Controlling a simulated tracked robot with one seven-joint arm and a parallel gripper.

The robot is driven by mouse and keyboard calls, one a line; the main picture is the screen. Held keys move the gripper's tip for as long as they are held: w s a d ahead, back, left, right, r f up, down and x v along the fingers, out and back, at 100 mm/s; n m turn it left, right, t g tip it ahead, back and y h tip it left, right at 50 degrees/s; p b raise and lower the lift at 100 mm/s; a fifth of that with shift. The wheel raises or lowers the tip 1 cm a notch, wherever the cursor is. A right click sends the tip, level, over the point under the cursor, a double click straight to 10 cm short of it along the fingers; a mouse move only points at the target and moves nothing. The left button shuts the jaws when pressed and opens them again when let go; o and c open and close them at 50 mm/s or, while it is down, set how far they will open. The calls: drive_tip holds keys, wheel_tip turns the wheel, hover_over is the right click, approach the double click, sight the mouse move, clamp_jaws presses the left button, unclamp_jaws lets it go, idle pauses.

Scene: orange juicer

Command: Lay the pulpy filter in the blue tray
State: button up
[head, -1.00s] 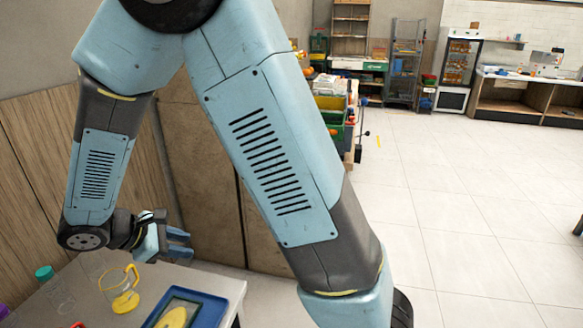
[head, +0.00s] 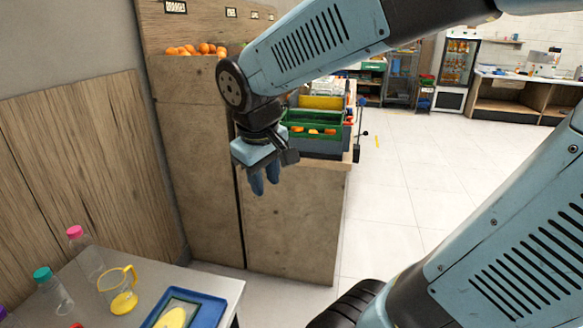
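The blue tray (head: 213,309) lies on the grey table at the bottom of the head view, cut off by the lower edge. In it lies a flat, dark-framed piece with a yellow, pulpy-looking patch (head: 173,318), which looks like the pulpy filter. It lies flat inside the tray rim, partly out of frame. My gripper (head: 263,183) is in the air above and beyond the table's right end, well away from the tray. Its fingers point down, look slightly apart and hold nothing that I can see.
A jug with a yellow handle (head: 122,290) and yellow contents stands left of the tray. Clear bottles with pink (head: 75,232) and teal (head: 42,273) caps stand farther left. A wooden cabinet (head: 295,225) and crates (head: 322,125) are behind my gripper. Open floor lies right.

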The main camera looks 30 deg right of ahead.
drive_tip(key=s+d+r+m+t+y, duration=0.1)
drive_tip(key=s+d+r+m+t, duration=0.2)
drive_tip(key=s+r+m, duration=0.1)
drive_tip(key=shift+s+y, duration=0.3)
drive_tip(key=shift+s, duration=0.45)
